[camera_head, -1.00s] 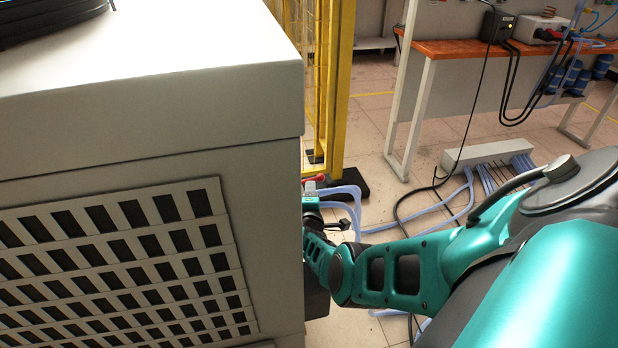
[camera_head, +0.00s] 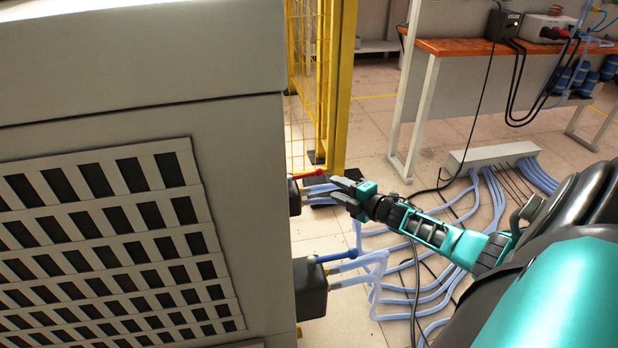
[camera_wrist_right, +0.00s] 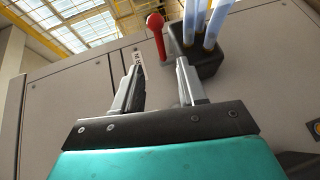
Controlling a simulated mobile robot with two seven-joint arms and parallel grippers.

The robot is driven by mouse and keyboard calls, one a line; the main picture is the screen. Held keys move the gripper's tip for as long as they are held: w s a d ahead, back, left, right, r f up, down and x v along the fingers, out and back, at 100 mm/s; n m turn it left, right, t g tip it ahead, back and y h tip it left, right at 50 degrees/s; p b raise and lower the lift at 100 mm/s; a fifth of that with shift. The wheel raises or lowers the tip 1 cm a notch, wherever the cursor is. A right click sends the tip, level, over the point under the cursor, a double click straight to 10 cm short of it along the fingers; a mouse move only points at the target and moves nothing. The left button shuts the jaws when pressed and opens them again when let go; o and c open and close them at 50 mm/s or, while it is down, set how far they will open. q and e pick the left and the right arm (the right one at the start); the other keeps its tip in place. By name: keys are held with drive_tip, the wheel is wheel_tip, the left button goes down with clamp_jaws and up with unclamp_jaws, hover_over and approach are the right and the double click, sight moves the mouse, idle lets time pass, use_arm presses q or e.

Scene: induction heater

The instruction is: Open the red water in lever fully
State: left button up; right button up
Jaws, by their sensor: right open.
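The red lever (camera_head: 309,174) sticks out to the right from a black valve block (camera_head: 295,197) on the side of the grey cabinet. In the right wrist view the red lever (camera_wrist_right: 156,36) has a round knob and stands beside the black block (camera_wrist_right: 200,55) with its pale hoses. My right gripper (camera_head: 338,190) is open and empty, just right of the block and near the hoses. In the wrist view its fingers (camera_wrist_right: 157,72) point toward the lever, which appears beyond the tips and between them. I cannot tell the exact gap. My left gripper is not in view.
A blue lever (camera_head: 336,256) on a second black block (camera_head: 311,289) sits lower on the cabinet. Pale blue hoses (camera_head: 380,265) run from both blocks across the floor. A yellow frame (camera_head: 340,90) stands behind, and an orange-topped bench (camera_head: 450,46) stands at the back right.

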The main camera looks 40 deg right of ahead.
sight(309, 175)
use_arm(q)
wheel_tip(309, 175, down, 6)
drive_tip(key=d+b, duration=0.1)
drive_tip(key=b, duration=0.7)
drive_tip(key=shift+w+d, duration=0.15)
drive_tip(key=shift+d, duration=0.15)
use_arm(e)
drive_tip(key=shift+w+a+f, duration=0.1)
drive_tip(key=shift+w+f, duration=0.25)
drive_tip(key=shift+w, duration=1.75)
drive_tip(key=shift+w+d+f, duration=0.1)
drive_tip(key=shift+w+f, duration=0.3)
drive_tip(key=shift+w, duration=1.75)
drive_tip(key=shift+w+a+f, duration=0.1)
drive_tip(key=shift+w+f, duration=0.25)
drive_tip(key=shift+w, duration=1.75)
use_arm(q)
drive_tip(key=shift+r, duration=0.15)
use_arm(e)
drive_tip(key=shift+c, duration=0.5)
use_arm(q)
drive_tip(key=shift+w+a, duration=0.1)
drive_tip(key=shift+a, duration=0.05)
use_arm(e)
clamp_jaws()
